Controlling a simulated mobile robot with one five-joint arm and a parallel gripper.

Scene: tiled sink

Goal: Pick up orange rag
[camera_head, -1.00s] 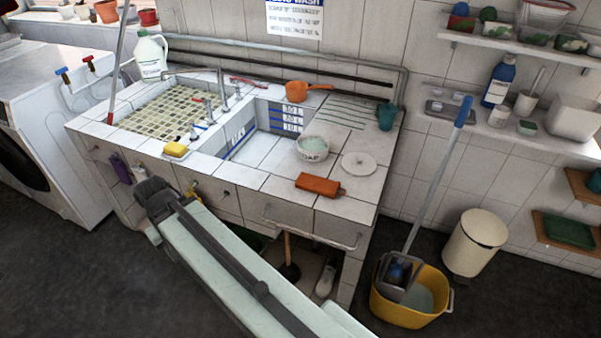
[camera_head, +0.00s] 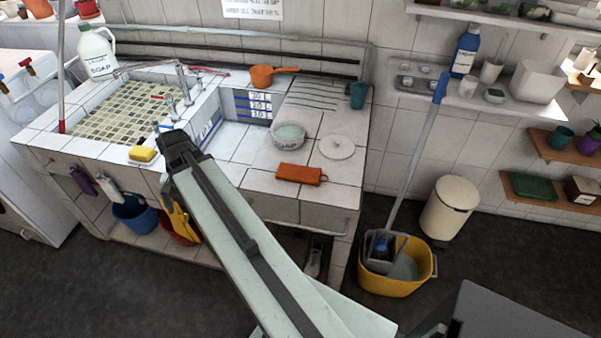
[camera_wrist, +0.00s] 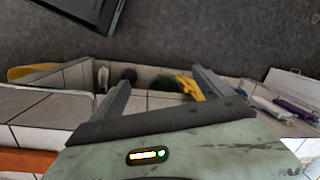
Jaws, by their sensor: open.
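The orange rag (camera_head: 301,174) lies folded on the white tiled counter (camera_head: 262,183), near its front edge and in front of the soap bowl. An orange strip, likely the rag (camera_wrist: 25,161), shows cut off at the lower left of the wrist view. My gripper (camera_head: 178,146) appears in the head view to the left of the rag, near the sink's front edge. In the wrist view my gripper (camera_wrist: 160,83) has its two fingers spread with nothing held between them. The rag is apart from the fingers.
A soap bowl (camera_head: 289,135) and a round white lid (camera_head: 337,148) stand behind the rag. A yellow sponge (camera_head: 142,154) sits left of my gripper. A yellow mop bucket (camera_head: 420,276) with a tall mop stands on the floor at right, beside a cream bin (camera_head: 450,208).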

